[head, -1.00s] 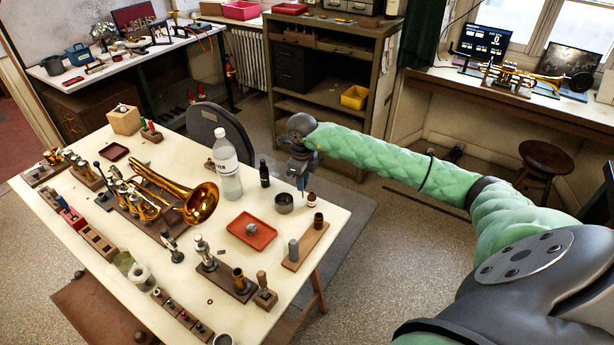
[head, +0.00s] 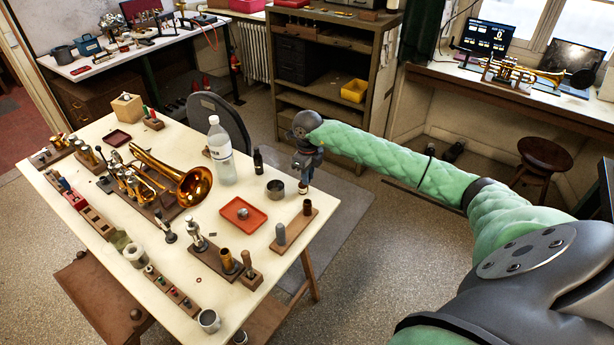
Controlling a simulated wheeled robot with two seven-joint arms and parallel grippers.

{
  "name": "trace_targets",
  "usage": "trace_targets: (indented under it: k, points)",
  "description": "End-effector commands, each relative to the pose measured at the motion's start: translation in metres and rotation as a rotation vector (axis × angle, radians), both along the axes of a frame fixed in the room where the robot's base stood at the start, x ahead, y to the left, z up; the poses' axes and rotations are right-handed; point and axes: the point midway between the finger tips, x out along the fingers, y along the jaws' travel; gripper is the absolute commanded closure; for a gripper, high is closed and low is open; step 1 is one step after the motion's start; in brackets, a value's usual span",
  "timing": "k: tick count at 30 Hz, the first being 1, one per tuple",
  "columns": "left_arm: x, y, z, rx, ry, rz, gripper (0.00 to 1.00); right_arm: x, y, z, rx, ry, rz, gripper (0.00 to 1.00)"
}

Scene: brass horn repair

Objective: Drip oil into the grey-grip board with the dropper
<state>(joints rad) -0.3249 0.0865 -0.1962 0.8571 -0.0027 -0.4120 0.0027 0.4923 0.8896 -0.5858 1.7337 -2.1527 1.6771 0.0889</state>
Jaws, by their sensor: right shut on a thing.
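The grey-grip board (head: 293,233) lies at the table's right edge. It is a wooden strip with an upright grey cylinder (head: 281,234) and a dark brown cylinder (head: 307,207). My right gripper (head: 303,181) points down at the table's far right corner, just behind this board. It is shut at the top of a small dark bottle with a pale label (head: 303,188), which stands on the table. The thing between the jaws is mostly hidden; I cannot make out the dropper separately. My left gripper is not in view.
A metal cup (head: 275,188), a dark bottle (head: 258,162) and a clear bottle (head: 221,152) stand left of the right gripper. A red tray (head: 243,215) lies beside the board. A brass horn (head: 170,180) fills the table's middle. Bare tabletop shows near the front right.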

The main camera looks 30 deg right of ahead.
Motion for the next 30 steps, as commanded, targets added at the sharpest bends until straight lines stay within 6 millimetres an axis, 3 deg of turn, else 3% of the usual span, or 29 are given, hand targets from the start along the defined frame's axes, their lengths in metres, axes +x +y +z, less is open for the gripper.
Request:
trace_targets:
  k: [8,24,30]
  points:
    - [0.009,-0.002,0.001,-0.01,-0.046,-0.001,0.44,0.0,0.0,-0.003,0.0,0.0,-0.011,1.0]
    - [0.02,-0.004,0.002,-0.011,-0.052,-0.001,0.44,0.0,0.0,-0.035,0.0,0.0,-0.011,1.0]
    - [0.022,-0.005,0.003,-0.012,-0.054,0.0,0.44,0.0,0.0,-0.038,-0.001,0.0,-0.011,1.0]
